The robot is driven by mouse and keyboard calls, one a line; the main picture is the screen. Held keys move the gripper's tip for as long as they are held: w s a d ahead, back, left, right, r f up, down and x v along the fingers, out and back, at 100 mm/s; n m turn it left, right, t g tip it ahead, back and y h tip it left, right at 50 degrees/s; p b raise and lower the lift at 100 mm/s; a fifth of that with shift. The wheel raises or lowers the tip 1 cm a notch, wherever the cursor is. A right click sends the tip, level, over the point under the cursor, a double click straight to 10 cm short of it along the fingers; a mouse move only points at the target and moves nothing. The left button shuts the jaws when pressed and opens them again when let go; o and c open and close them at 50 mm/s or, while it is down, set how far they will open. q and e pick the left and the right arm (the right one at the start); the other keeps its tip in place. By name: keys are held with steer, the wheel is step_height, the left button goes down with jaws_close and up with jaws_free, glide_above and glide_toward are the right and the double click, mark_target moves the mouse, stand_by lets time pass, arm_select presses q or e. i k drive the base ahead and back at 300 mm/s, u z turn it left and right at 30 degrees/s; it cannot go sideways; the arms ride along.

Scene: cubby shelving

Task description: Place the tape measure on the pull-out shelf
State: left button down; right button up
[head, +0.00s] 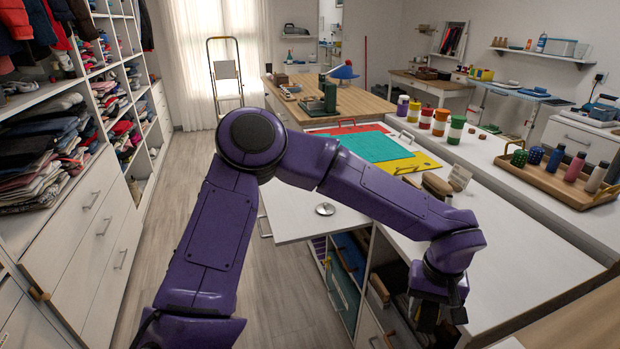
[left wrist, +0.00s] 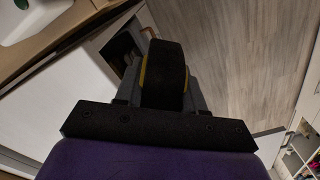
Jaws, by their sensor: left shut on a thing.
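My left gripper (head: 437,312) is over the front edge of the white counter, at the lower right of the head view. In the left wrist view its fingers (left wrist: 163,95) are shut on the tape measure (left wrist: 165,70), a black, rounded body with yellow edging. In the head view I cannot clearly tell the tape measure from the dark fingers. The pull-out shelf (head: 295,222) is a white board sticking out from the counter's front, left of and beyond the gripper. A small round silver object (head: 325,209) lies on it. My right gripper is not in view.
The counter (head: 520,245) holds a green cutting mat (head: 372,146), brushes (head: 437,185), several jars and a wooden tray (head: 560,180) of bottles. Open cubbies (head: 345,265) lie under the pull-out shelf. The aisle floor (head: 285,290) is clear; clothes shelving stands left.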

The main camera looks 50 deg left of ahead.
mark_target(296, 190)
steer(key=u, duration=0.5)
steer(key=k, duration=0.7)
steer(key=u, duration=1.25)
steer(key=i, duration=0.7)
steer(key=u, duration=0.5)
steer(key=i, duration=0.8)
steer(key=z, duration=0.05)
